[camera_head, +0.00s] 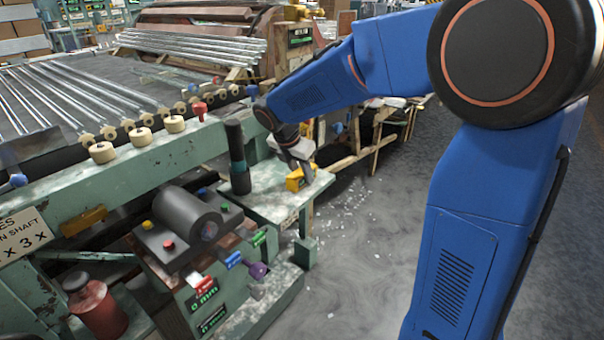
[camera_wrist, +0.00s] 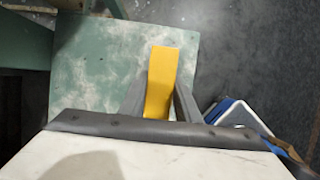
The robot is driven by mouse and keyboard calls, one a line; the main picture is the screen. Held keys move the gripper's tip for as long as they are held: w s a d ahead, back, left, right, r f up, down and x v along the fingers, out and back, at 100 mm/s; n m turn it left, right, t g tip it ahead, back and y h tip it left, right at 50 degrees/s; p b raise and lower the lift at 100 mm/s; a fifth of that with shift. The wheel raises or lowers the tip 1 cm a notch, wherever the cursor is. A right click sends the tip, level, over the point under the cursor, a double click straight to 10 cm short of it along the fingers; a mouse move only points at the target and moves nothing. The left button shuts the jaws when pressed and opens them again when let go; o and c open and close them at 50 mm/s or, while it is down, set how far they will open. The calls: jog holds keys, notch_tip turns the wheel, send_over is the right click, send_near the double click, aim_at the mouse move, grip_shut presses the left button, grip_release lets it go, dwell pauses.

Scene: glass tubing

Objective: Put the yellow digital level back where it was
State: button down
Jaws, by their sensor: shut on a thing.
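The yellow digital level (camera_head: 294,179) is at my gripper, over the small green shelf at the side of the machine. In the wrist view the yellow level (camera_wrist: 161,75) sits between the two grey fingers of my gripper (camera_wrist: 159,100), which are shut on it. Its near end is hidden by the gripper body. The worn green shelf (camera_wrist: 95,70) lies beneath it. In the head view my gripper (camera_head: 304,172) comes down onto the right part of the shelf (camera_head: 265,205). I cannot tell whether the level touches the shelf.
A control box (camera_head: 190,235) with coloured buttons is at the front. In the wrist view a blue and white object (camera_wrist: 235,112) lies beyond the shelf's right edge. Open floor (camera_head: 370,240) lies right.

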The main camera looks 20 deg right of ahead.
jog(key=shift+f, duration=0.1)
jog(key=c, duration=1.3)
grip_release()
jog(key=shift+c, duration=0.2)
jog(key=v, duration=1.2)
jog(key=s+d+f+m+y, duration=0.1)
jog(key=s+d+f+m, duration=0.1)
jog(key=s+m, duration=0.6)
jog(key=s+d+f+m+t+y, duration=0.1)
jog(key=s+d+f+m, duration=0.2)
jog(key=s+d+m, duration=0.2)
jog(key=s+d+f+m+t+y, duration=0.1)
jog(key=s+d+f+m, duration=0.2)
jog(key=s+m, duration=0.9)
jog(key=s+d, duration=0.1)
jog(key=s, duration=0.4)
jog(key=shift+s+f+y, duration=0.25)
jog(key=shift+s+y, duration=0.05)
jog(key=shift+y, duration=0.1)
